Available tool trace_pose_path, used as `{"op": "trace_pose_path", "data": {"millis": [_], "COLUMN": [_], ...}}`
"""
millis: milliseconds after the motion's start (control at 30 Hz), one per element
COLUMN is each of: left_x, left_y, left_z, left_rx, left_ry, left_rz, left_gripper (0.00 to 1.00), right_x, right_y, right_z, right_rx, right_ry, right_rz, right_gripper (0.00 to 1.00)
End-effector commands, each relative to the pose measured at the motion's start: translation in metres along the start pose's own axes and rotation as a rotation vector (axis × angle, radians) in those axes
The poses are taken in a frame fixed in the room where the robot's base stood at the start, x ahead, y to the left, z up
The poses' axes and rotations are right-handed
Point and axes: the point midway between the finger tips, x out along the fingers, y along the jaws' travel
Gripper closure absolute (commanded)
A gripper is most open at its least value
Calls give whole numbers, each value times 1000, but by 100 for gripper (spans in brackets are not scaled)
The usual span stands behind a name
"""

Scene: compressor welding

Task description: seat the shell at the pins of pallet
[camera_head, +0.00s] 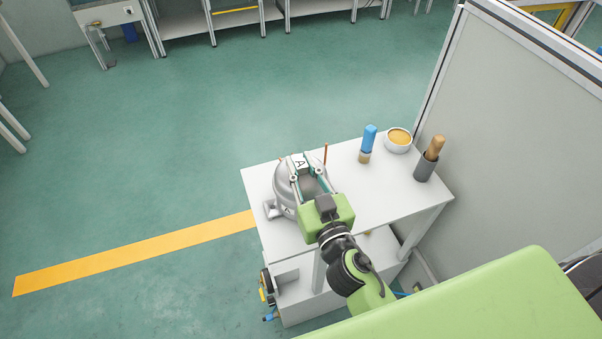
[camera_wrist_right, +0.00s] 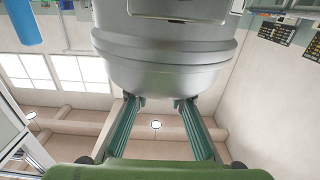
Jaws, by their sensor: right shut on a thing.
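The grey, rounded metal shell (camera_head: 287,199) is at the left end of the white table, in the head view. It also fills the upper middle of the right wrist view (camera_wrist_right: 165,62). My right gripper (camera_head: 305,176) reaches over it and is shut on it; its two green fingers (camera_wrist_right: 160,103) meet the shell's edge in the wrist view. A white label marked A shows by the fingertips. Thin copper-coloured rods stand behind the shell. The pallet and its pins cannot be made out, and whether the shell touches anything below is hidden. My left gripper is out of view.
On the white table (camera_head: 357,205), a blue-topped item (camera_head: 369,139), a white bowl (camera_head: 398,141) with yellowish contents and a dark cup (camera_head: 425,167) holding a brown item stand at the back right. A tall grey panel (camera_head: 510,140) rises at right. Open floor lies left.

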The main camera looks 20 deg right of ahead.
Motion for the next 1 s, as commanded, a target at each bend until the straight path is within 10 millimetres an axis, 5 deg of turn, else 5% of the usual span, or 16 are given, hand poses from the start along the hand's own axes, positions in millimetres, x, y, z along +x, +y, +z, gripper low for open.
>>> {"op": "trace_pose_path", "data": {"millis": [333, 600, 667, 1000], "left_x": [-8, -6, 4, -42], "left_y": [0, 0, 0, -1], "left_z": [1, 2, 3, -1], "left_rx": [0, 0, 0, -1], "left_ry": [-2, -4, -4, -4], "left_rz": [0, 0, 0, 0], "left_gripper": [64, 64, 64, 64], "right_x": [0, -54, -72, -117], "right_y": [-1, -1, -1, 0], "right_z": [-38, -97, -96, -125], "right_rx": [0, 4, 5, 3], "right_ry": [10, 8, 2, -2], "right_rz": [-4, -3, -1, 4], "right_gripper": [100, 100, 100, 100]}}
